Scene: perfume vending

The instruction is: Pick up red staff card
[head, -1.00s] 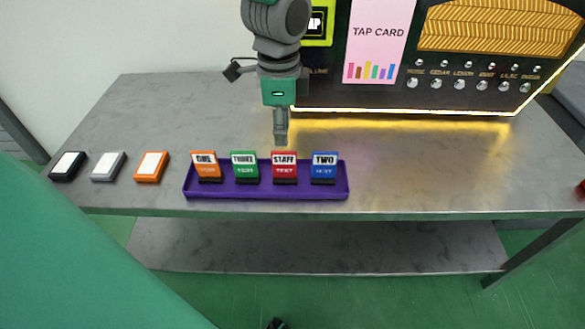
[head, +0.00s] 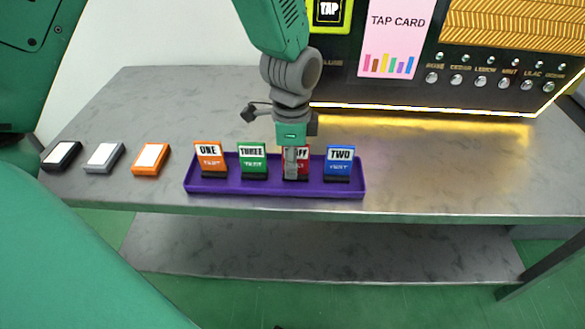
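The red staff card (head: 303,162) stands in the purple tray (head: 225,188), third from the left. My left gripper (head: 291,170) points down at the card and covers much of its front, including part of its lettering. Only the upper right part and edges of the card show. The fingers appear as one narrow shape from this side, so I cannot tell whether they are open, shut or touching the card. My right gripper is not in view.
An orange card (head: 210,158) and a green card (head: 252,160) stand left of the red one, a blue card (head: 339,162) right. An orange block (head: 151,159) and two others lie left of the tray. The vending machine (head: 395,95) stands behind.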

